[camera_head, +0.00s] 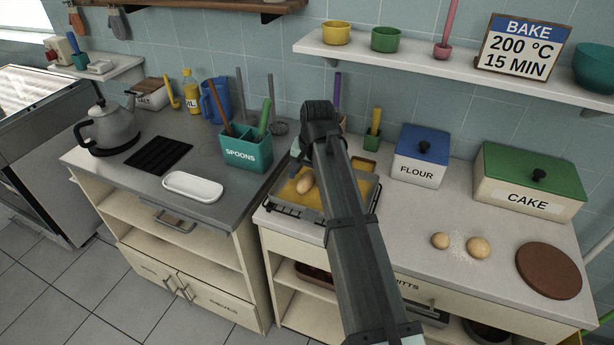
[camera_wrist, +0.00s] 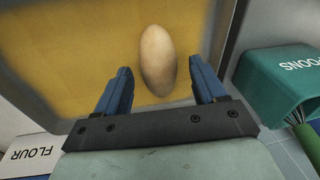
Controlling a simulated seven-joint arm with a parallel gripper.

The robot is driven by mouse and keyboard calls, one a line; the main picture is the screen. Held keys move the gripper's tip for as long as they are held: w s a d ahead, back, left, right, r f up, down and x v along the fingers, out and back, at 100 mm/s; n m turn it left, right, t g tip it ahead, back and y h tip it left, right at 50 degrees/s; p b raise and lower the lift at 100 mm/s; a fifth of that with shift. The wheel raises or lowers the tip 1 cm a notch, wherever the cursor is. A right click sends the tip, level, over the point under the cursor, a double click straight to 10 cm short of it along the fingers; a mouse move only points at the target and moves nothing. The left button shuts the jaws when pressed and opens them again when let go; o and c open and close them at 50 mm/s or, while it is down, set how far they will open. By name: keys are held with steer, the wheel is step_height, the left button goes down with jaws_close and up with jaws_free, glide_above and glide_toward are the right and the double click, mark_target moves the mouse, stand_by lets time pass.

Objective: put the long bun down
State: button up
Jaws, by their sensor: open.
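The long bun (camera_head: 305,184) is a pale brown oval lying on the yellow-lined baking tray (camera_head: 283,213). In the wrist view the long bun (camera_wrist: 158,60) lies on the tray's yellow surface (camera_wrist: 60,50), just ahead of and between my open fingers. My gripper (camera_wrist: 160,88) has its two blue fingers apart, one on each side of the bun's near end, with visible gaps.
The teal spoons holder (camera_head: 246,149) stands left of the tray; it is also close by in the wrist view (camera_wrist: 265,85). The flour box (camera_head: 419,157) and cake box (camera_head: 529,181) stand to the right. Two round buns (camera_head: 479,247) and a brown round board (camera_head: 548,270) lie on the right counter.

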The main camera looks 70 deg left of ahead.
step_height(320, 180, up, 11)
steer(key=d, duration=0.2)
steer(key=shift+w, duration=0.3)
